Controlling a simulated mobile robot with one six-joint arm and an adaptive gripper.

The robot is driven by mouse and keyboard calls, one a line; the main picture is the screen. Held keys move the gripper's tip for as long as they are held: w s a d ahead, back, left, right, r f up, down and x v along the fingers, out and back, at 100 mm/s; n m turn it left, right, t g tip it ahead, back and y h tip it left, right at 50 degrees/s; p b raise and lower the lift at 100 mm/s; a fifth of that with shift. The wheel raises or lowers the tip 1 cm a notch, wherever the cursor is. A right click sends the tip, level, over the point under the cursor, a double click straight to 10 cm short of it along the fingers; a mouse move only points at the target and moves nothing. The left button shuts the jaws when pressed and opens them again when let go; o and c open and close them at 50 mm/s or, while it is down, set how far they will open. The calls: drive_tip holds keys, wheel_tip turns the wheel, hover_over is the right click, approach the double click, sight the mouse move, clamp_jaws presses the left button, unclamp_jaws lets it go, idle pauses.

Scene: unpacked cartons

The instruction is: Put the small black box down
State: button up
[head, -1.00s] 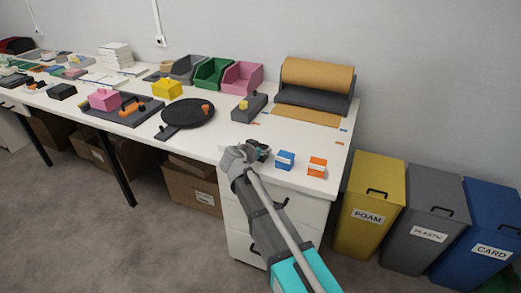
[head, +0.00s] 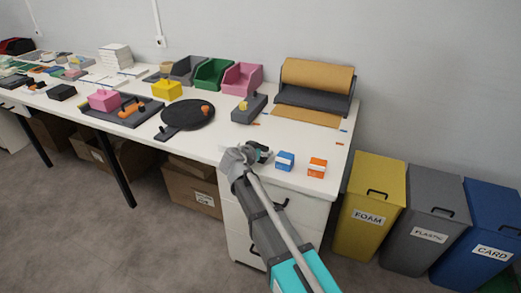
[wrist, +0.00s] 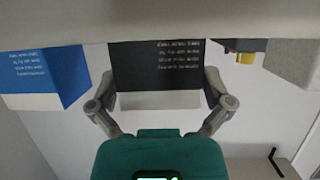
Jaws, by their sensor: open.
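The small black box (wrist: 156,66) with white lettering fills the middle of the wrist view. That view appears upside down, and the box seems to rest on the white tabletop along the top edge. My gripper (wrist: 158,84) is open, with one finger on each side of the box; whether either finger touches it I cannot tell. In the head view my gripper (head: 257,153) is low over the table's near right part and hides most of the box.
A blue box (head: 285,161) stands close beside my gripper, with an orange box (head: 317,167) further right. A grey tool block (head: 249,108) and a round black pan (head: 188,114) lie behind. The table's front edge is close. Yellow, grey and blue bins stand at the right.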

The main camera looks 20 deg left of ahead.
sight(263, 149)
drive_tip(key=p+v, duration=0.5)
drive_tip(key=v, duration=0.8)
drive_tip(key=shift+s+a, duration=0.3)
drive_tip(key=shift+a, duration=0.05)
drive_tip(key=shift+w+r, duration=0.1)
drive_tip(key=w+d+m+g+p, duration=0.1)
drive_tip(key=w+m+g+p, duration=0.1)
drive_tip(key=m+p, duration=0.1)
drive_tip(key=w+d+m+g+p, duration=0.2)
drive_tip(key=m+p, duration=0.1)
drive_tip(key=w+d+m+g+y+p, duration=0.1)
drive_tip(key=w+d+m+g+p, duration=0.1)
drive_tip(key=m+g+p, duration=0.1)
drive_tip(key=shift+w+r+m, duration=0.15)
drive_tip(key=shift+m, duration=0.15)
drive_tip(key=w+d+r+m+g+y+p, duration=0.2)
drive_tip(key=w+r+m+g+y+p, duration=0.2)
drive_tip(key=m+p, duration=0.4)
wheel_tip(263, 149, up, 3)
drive_tip(key=shift+w+f+g+y, duration=0.2)
drive_tip(key=shift+w+g+y, duration=0.05)
drive_tip(key=shift+g+y, duration=0.5)
drive_tip(key=shift+f, duration=0.1)
drive_tip(key=b+x, duration=0.8)
drive_tip(key=shift+a+f, duration=0.15)
drive_tip(key=shift+f, duration=0.1)
